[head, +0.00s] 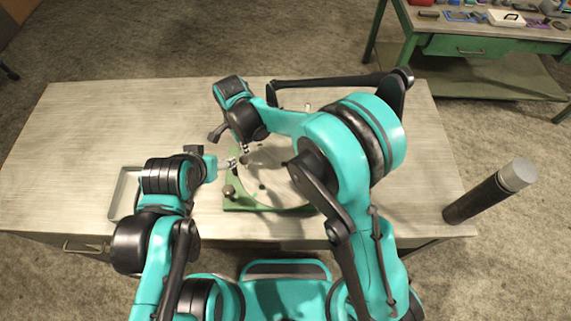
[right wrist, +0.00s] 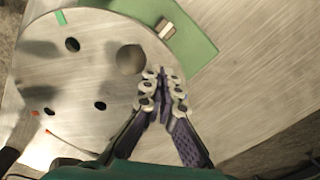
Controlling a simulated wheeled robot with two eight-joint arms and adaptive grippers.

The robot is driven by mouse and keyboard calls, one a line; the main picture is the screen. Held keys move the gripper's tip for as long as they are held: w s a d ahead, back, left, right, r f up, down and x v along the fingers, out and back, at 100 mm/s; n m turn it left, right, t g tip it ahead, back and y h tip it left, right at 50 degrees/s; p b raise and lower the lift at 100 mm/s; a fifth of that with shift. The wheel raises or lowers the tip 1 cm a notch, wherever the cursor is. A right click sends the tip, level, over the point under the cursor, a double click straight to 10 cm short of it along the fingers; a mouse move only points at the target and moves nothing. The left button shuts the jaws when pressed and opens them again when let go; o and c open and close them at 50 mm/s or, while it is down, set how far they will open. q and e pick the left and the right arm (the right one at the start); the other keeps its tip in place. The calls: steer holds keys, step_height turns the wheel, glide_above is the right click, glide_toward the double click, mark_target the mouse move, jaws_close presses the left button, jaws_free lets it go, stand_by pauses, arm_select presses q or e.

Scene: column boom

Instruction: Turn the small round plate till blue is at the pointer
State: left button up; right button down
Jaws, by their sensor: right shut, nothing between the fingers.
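The small round plate (right wrist: 85,90) is grey metal with several dark holes and a round knob (right wrist: 130,59). Its rim shows a green mark (right wrist: 61,17) at the top and orange-red marks (right wrist: 35,113) at the lower left; I see no blue mark. The plate (head: 272,172) is partly hidden by my right arm in the head view. It sits on a green base (head: 237,199). I cannot make out the pointer for sure. My right gripper (right wrist: 161,82) is shut and empty, over the plate's edge beside the knob.
A shallow metal tray (head: 122,192) lies at the left, partly behind my left arm. A dark cylinder with a grey top (head: 490,190) stands at the right of the table (head: 90,130). A green bench (head: 480,45) with several items is at the back right. The table's back left is clear.

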steer(key=shift+s+a, duration=0.15)
steer(key=shift+s, duration=0.75)
steer(key=shift+w, duration=0.3)
steer(key=shift+w, duration=0.25)
step_height(320, 180, up, 9)
steer(key=p, duration=0.5)
stand_by(0.5)
